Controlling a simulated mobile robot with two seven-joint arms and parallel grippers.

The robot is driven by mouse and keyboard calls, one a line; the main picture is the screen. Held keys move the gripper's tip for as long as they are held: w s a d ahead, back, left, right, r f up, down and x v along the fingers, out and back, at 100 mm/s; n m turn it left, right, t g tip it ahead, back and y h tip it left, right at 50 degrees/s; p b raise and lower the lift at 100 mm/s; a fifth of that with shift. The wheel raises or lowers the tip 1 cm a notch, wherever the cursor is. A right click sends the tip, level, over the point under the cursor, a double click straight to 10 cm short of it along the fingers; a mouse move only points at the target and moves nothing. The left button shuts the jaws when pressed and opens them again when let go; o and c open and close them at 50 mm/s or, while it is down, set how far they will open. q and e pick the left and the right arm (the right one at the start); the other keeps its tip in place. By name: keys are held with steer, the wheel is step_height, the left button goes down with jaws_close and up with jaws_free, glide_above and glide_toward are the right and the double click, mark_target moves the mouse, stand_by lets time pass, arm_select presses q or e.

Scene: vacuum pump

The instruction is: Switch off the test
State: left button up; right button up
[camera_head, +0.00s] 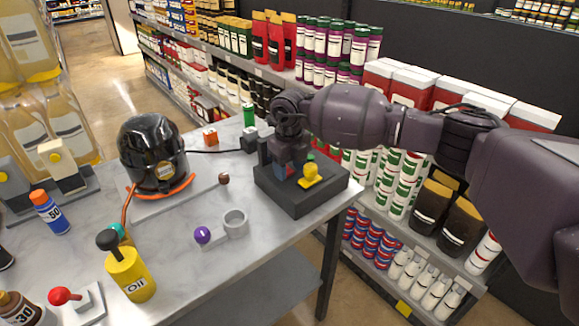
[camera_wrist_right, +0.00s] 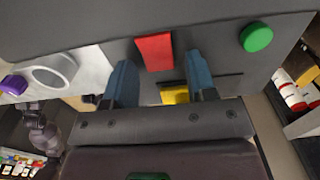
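A dark grey control box (camera_head: 302,203) stands at the right end of the table; its dark face fills much of the right wrist view (camera_wrist_right: 215,25). My right gripper (camera_head: 287,169) is over it, fingers pointing down. In the right wrist view its blue fingers (camera_wrist_right: 161,80) are apart, with a red switch-like block (camera_wrist_right: 155,52) just beyond and between them. A green round button (camera_wrist_right: 257,37) sits to one side on the box. A yellow part (camera_head: 311,177) stands beside the gripper. Whether the fingers touch the red block, I cannot tell. My left gripper is not seen.
A black pump (camera_head: 153,150) with an orange hose stands on the table (camera_head: 185,235). A purple ball (camera_head: 202,235) beside a grey ring (camera_head: 235,221), a yellow oil bottle (camera_head: 129,270) and a red-knobbed lever (camera_head: 64,296) stand nearby. Stocked shelves (camera_head: 400,195) lie behind.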

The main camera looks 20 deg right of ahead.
steer(key=c, duration=0.8)
steer(key=shift+w+a+g+h+b, duration=0.15)
steer(key=shift+g+b, duration=0.1)
steer(key=shift+g, duration=0.2)
steer(key=shift+w+g+h+b, duration=0.15)
steer(key=shift+g+b, duration=0.1)
steer(key=shift+g, duration=0.2)
steer(key=shift+r+g, duration=0.15)
steer(key=shift+g, duration=0.35)
steer(key=o, duration=0.9)
steer(key=shift+o, duration=0.2)
steer(key=shift+r, duration=0.15)
steer(key=v, duration=1)
steer(key=shift+a+r, duration=0.2)
steer(key=shift+r, duration=0.05)
steer(key=shift+w, duration=0.1)
